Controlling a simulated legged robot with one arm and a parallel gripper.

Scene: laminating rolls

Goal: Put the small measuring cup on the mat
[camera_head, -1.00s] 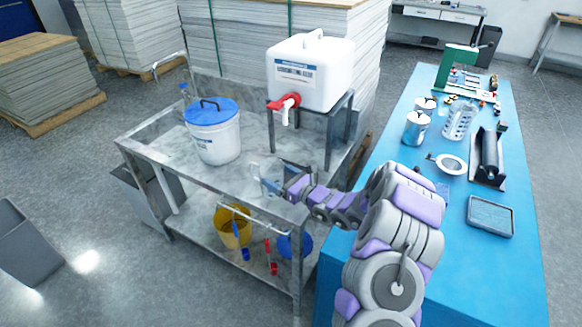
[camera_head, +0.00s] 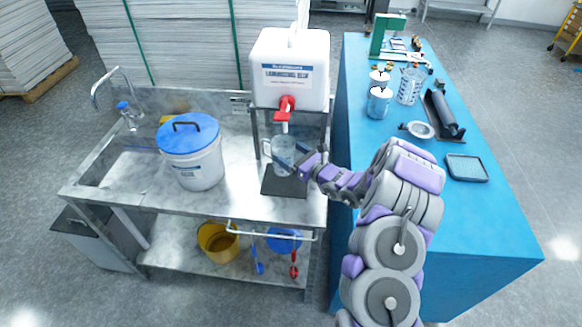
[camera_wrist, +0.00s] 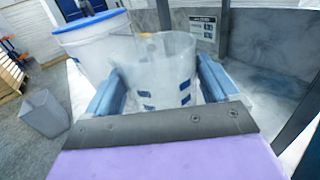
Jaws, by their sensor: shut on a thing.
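The small measuring cup (camera_head: 282,152) is clear, with a handle on its left. It stands upright between the jaws of my gripper (camera_head: 299,161), which is shut on it. In the wrist view the cup (camera_wrist: 165,72) shows blue marks and sits between the two blue fingers (camera_wrist: 160,92). The dark square mat (camera_head: 284,187) lies on the steel bench below the red tap. The cup is over the mat's back part; I cannot tell whether its base touches the mat.
A white container (camera_head: 290,72) with a red tap (camera_head: 285,104) stands on a metal stand behind the cup. A white bucket with a blue lid (camera_head: 193,152) is to the left. A blue table (camera_head: 400,150) at right holds a larger clear jug (camera_head: 410,86), tins and a roller.

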